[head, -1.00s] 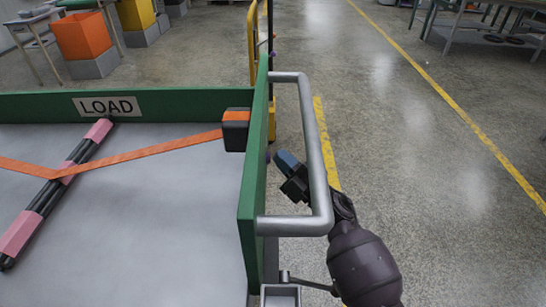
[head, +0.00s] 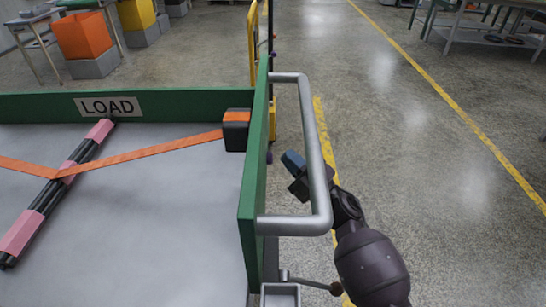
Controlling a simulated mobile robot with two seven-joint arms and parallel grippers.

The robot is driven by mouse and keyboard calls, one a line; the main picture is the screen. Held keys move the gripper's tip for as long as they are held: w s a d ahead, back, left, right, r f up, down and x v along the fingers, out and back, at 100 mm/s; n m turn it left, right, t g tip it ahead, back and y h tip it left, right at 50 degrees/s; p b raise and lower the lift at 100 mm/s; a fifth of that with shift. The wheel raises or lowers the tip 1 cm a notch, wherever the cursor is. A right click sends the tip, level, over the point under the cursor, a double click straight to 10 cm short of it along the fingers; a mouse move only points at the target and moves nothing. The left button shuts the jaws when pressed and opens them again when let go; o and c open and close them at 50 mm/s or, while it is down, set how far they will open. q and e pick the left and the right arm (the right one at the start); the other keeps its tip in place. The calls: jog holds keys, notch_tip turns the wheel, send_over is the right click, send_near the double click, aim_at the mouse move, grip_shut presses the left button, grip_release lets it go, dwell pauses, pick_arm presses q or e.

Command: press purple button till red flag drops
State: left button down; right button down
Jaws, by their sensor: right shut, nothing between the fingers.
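A small purple button (head: 269,157) shows at the outer side of the green side wall (head: 252,190), mostly hidden by the wall's edge. My right gripper (head: 291,160) is shut and empty, with its blue tip pointing toward the wall. It is just right of the button, with a visible gap between them. The grey tube handle (head: 318,150) passes in front of part of my right gripper and wrist. I see no red flag. My left gripper is out of view.
The grey tube handle loops out from the wall around my right wrist. A rod with a dark knob (head: 336,288) sticks out low. Left of the wall, an orange strap (head: 150,154) crosses a pink-and-black bundle (head: 20,232). Open floor lies to the right.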

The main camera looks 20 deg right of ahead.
jog(key=d, duration=0.2)
jog(key=s+d, duration=0.1)
jog(key=d, duration=0.2)
jog(key=shift+s, duration=0.2)
dwell(0.4)
